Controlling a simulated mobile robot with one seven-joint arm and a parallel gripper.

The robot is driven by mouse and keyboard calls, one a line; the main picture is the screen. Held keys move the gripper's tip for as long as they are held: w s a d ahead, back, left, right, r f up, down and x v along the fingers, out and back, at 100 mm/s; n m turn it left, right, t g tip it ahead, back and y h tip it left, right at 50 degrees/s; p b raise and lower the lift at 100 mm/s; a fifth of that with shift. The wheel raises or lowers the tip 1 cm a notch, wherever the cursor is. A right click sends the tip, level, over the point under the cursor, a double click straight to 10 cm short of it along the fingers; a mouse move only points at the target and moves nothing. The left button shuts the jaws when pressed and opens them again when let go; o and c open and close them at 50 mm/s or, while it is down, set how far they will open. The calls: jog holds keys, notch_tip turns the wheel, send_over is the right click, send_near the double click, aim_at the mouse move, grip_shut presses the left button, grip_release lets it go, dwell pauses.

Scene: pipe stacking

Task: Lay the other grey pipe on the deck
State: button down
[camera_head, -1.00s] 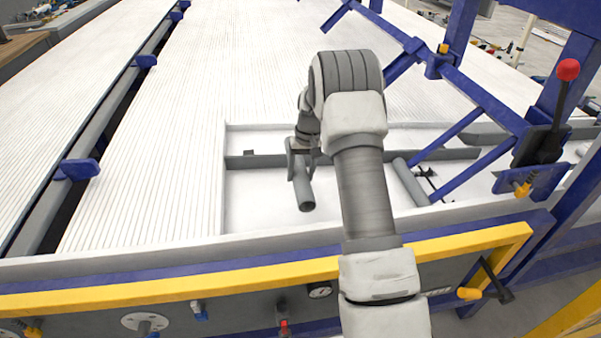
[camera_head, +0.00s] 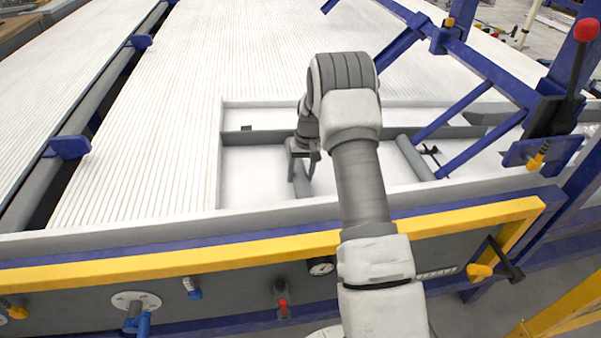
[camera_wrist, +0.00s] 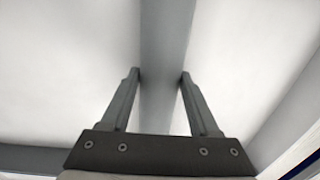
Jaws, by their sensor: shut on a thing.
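A grey pipe (camera_head: 301,188) is between the fingers of my gripper (camera_head: 302,160), over or on the white floor of the recessed deck bay (camera_head: 250,178). In the wrist view the pipe (camera_wrist: 163,40) runs straight away between both fingertips (camera_wrist: 160,75). My gripper is shut on it. I cannot tell whether the pipe touches the floor. A second grey pipe (camera_head: 414,158) lies in the bay to the right, beyond my forearm. My arm hides part of the bay between the two pipes.
A grey crossbar (camera_head: 262,136) spans the bay behind the gripper. The bay's front wall and a yellow rail (camera_head: 170,261) run along the near side. Blue frame bars (camera_head: 460,107) and a red-knobbed lever (camera_head: 580,60) stand at the right. Ribbed white deck (camera_head: 150,110) lies left.

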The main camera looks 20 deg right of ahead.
jog(key=shift+c, duration=0.2)
grip_release()
